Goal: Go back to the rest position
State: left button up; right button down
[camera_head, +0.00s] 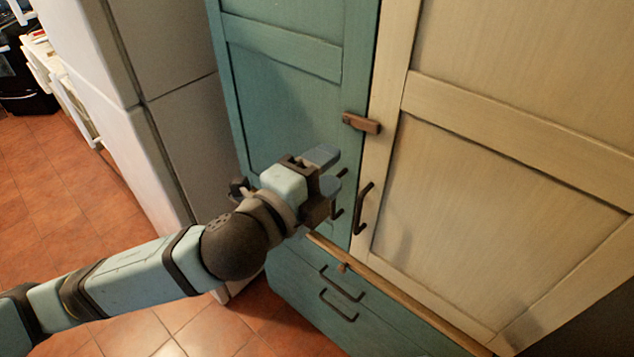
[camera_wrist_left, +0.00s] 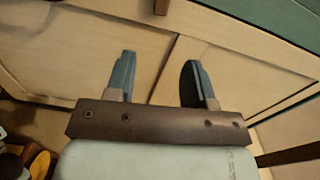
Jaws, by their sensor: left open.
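My left gripper (camera_head: 332,170) is open and empty. It is in front of the tall cabinet, near the seam between the teal door (camera_head: 290,110) and the cream door (camera_head: 500,210). In the left wrist view the two fingers of my left gripper (camera_wrist_left: 157,78) stand apart, with cream panel behind them and nothing between them. A dark handle (camera_head: 362,208) on the cream door is just right of the gripper. Another dark handle on the teal door is partly hidden behind the fingers. My right gripper does not show in either view.
A brown wooden latch (camera_head: 361,123) sits across the seam above the gripper. Teal drawers (camera_head: 335,305) with dark handles are below. A pale grey cupboard or fridge (camera_head: 150,110) stands to the left. The tiled floor (camera_head: 50,190) at the far left is clear.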

pick_arm(q)
jog(key=shift+v, duration=0.95)
jog(key=a+f+n+g+y, duration=0.1)
jog(key=a+f+n+y, duration=0.15)
jog(key=f+n, duration=0.55)
jog(key=a+f+n+y, duration=0.1)
jog(key=a+f+n, duration=0.25)
jog(key=f, duration=0.85)
jog(key=s+a+f+n+g+y, duration=0.1)
jog(key=s+a+f+n, duration=0.3)
jog(key=f, duration=0.6)
jog(key=s+a+f+n+g+y, duration=0.1)
jog(key=s+a+f+n+y, duration=0.2)
jog(key=s+a+f+n, duration=0.2)
jog(key=s+a+f, duration=0.1)
jog(key=s+f, duration=0.2)
jog(key=f, duration=0.2)
jog(key=shift+s+a+f+g, duration=0.2)
jog(key=shift+s+a+g, duration=0.1)
jog(key=shift+a, duration=0.1)
jog(key=shift+n, duration=0.25)
